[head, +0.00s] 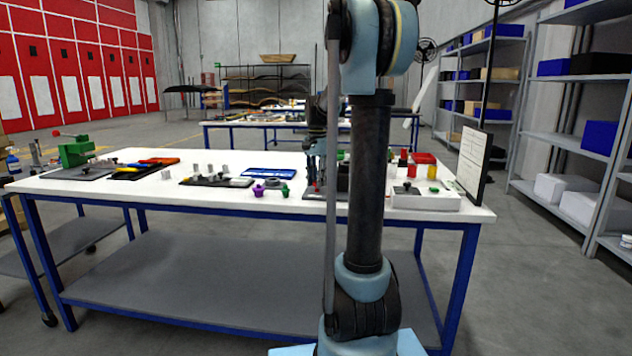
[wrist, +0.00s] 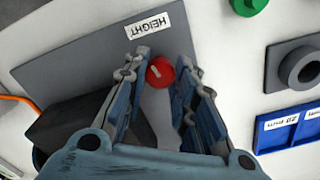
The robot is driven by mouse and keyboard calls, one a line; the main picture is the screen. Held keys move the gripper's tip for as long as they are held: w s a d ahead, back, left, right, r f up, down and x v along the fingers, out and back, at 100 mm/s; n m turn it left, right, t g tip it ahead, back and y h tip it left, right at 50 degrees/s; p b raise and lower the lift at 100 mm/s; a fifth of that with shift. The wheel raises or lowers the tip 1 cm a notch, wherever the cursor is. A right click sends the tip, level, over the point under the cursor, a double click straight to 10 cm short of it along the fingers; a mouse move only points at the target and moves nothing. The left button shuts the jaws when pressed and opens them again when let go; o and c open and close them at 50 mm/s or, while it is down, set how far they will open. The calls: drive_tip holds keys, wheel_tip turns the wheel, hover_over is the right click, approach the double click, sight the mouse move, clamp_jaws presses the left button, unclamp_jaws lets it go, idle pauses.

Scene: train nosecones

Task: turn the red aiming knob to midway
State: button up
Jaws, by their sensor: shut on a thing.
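The red knob (wrist: 160,71) sits on a grey plate (wrist: 85,62) in the wrist view, with a short pale mark on its top. A white label reading HEIGHT (wrist: 148,25) lies on the plate beside it. My gripper (wrist: 161,75) points down with its two fingers on either side of the knob, shut on it. In the head view my gripper (head: 317,186) is low over the table, partly hidden by my own arm. The knob cannot be made out clearly there.
In the wrist view a black block (wrist: 75,130) is at lower left, a green round part (wrist: 248,5) at top, and a grey block with a round opening (wrist: 295,65) and a blue tray (wrist: 262,138) at right. The white table (head: 130,190) has free room along its front edge.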

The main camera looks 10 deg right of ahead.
drive_tip(key=shift+w+a+m, duration=0.1)
drive_tip(key=shift+m, duration=1)
drive_tip(key=o, duration=1.1)
wheel_tip(320, 180, up, 12)
